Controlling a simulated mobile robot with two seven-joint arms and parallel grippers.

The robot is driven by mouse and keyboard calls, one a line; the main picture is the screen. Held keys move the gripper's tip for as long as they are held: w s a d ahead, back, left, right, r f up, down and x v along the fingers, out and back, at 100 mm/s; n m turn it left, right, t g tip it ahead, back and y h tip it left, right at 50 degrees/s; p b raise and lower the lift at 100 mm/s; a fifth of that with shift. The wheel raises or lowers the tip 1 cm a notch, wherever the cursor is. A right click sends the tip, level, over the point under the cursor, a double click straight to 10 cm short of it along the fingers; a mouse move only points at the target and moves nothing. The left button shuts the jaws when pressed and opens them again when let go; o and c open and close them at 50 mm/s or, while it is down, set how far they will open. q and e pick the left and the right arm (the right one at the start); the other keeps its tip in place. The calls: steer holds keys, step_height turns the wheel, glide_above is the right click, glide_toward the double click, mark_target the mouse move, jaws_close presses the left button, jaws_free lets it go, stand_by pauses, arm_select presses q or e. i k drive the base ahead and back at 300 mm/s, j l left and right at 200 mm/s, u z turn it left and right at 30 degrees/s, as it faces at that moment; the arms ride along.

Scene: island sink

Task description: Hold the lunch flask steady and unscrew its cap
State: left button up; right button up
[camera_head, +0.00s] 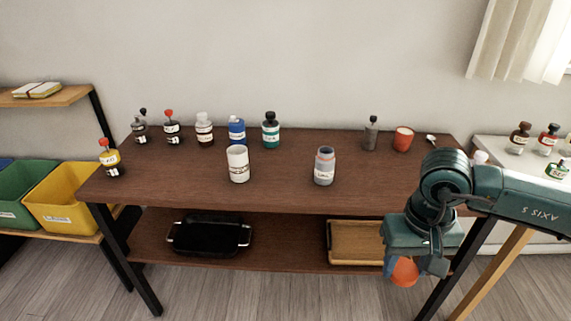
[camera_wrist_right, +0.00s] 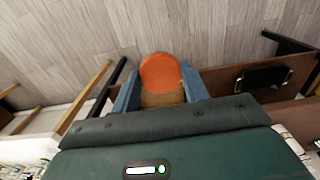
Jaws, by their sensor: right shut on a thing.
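My right gripper (camera_head: 404,266) hangs in front of the table's right front edge, well away from the jars. It is shut on an orange round piece (camera_head: 404,274), which looks like a cap. In the right wrist view the orange piece (camera_wrist_right: 160,70) sits between two blue fingers, with a tan part below it. A grey-blue jar (camera_head: 324,168) with a reddish neck and a white label stands upright on the table, right of centre. It looks like the lunch flask, with no cap visible on it. My left gripper is not in view.
The brown table (camera_head: 280,192) also bears a white cup (camera_head: 238,166), a red cup (camera_head: 403,139) and several bottles along the back. A black pan (camera_head: 210,236) and a wooden tray (camera_head: 354,240) are on the lower shelf. The table's front middle is clear.

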mark_target(325, 158)
steer(key=i+l+u, duration=0.3)
steer(key=l+u, duration=0.3)
steer(key=i+l+u, duration=0.5)
steer(key=i+l, duration=0.2)
